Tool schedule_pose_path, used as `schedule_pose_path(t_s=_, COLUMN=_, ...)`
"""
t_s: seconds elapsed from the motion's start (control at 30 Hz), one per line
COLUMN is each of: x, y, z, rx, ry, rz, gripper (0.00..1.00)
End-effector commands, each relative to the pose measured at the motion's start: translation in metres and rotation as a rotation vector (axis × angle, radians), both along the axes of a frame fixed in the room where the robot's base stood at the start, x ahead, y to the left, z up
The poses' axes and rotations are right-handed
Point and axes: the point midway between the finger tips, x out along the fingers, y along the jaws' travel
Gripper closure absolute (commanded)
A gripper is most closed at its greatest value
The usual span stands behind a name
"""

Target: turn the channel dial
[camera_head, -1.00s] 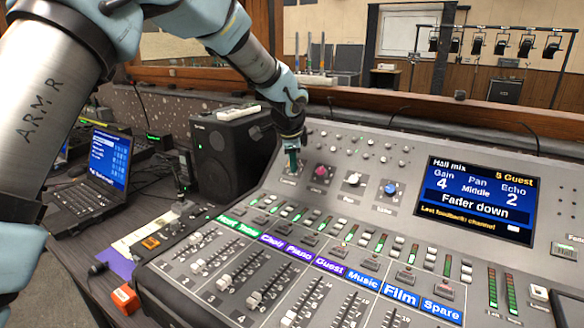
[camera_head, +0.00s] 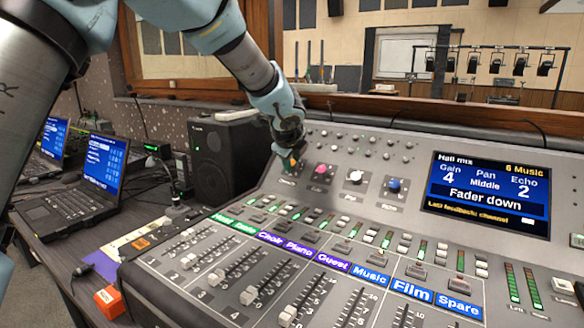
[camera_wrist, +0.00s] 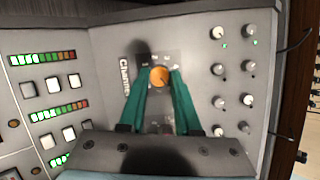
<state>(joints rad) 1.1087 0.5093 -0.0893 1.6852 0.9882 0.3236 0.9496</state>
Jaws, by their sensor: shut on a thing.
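The channel dial is an orange-topped knob (camera_wrist: 160,76) on the console's sloped upper panel, beside the printed word "Channel". My gripper (camera_wrist: 159,82) has its two green fingers shut on the knob, one on each side, in the wrist view. In the head view my gripper (camera_head: 290,160) reaches down to the left end of the knob row and mostly hides the dial. The console screen (camera_head: 487,195) reads "6 Music", Gain 4, Pan Middle, Echo 2 and "Fader down".
To the right of my gripper are a pink knob (camera_head: 322,171), a white knob (camera_head: 355,177) and a blue knob (camera_head: 393,186). A black speaker (camera_head: 222,155) stands close on the left. Several faders and coloured channel labels lie below.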

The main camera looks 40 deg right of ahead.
Motion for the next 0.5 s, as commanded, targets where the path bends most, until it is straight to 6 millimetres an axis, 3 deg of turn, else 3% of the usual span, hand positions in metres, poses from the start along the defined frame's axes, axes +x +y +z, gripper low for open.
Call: schedule_pose_path(t_s=0.5, x=-0.0011, y=0.0003, z=-0.0013, rx=0.012, ry=-0.037, rz=-0.048, gripper=1.0)
